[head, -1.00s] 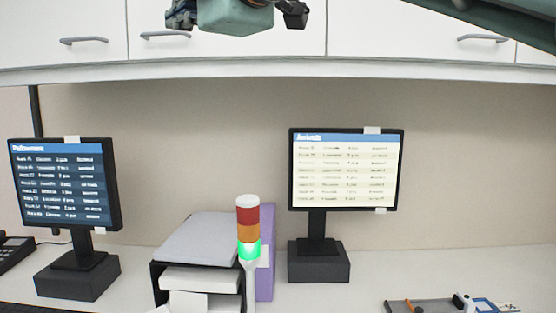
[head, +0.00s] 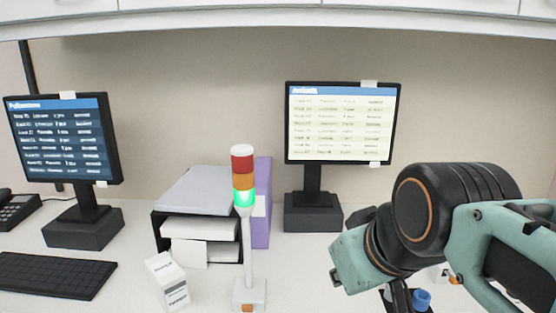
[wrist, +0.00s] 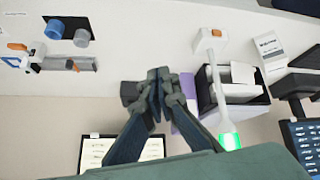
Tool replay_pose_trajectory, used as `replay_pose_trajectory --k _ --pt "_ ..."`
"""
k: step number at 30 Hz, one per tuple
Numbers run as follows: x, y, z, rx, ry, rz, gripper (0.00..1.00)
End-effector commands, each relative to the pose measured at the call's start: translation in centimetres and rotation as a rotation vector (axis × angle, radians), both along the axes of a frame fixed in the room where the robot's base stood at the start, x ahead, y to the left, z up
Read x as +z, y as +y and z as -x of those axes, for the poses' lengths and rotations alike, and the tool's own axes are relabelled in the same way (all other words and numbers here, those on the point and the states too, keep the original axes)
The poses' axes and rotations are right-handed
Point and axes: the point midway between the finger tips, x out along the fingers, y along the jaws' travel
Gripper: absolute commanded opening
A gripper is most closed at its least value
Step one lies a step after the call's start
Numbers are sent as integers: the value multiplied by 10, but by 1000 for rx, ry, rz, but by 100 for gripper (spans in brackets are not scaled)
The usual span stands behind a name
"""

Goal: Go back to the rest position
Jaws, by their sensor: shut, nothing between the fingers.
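My gripper shows in the wrist view (wrist: 160,78) with its two dark fingers together and nothing between them. In the head view my arm reaches in from the right, in front of the right part of the counter. Its teal and black wrist covers part of the counter there, and the fingers are mostly hidden behind it or at the lower edge. The gripper appears to point down over the counter, to the right of the signal light.
A signal light (head: 243,205), lit green, stands mid-counter beside a paper tray (head: 160,225) and a white box (head: 167,282). Two monitors (head: 342,125) (head: 62,140) stand behind. A blue cap (wrist: 54,29) and a track device (wrist: 62,64) are near my gripper. Cabinets (head: 230,12) hang above.

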Motion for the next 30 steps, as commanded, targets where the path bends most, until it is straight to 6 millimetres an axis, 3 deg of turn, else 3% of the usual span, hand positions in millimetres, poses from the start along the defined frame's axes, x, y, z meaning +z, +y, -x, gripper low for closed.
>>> replay_pose_trajectory --k 1,5,7,21,30 --pt "-22 -12 15 -91 49 -25 0" --pt "-72 -36 55 -327 171 -92 0" --pt "-49 -35 54 -333 170 -99 0" --pt "50 -34 53 -325 170 -98 0" --pt "64 -34 53 -324 169 -98 0"
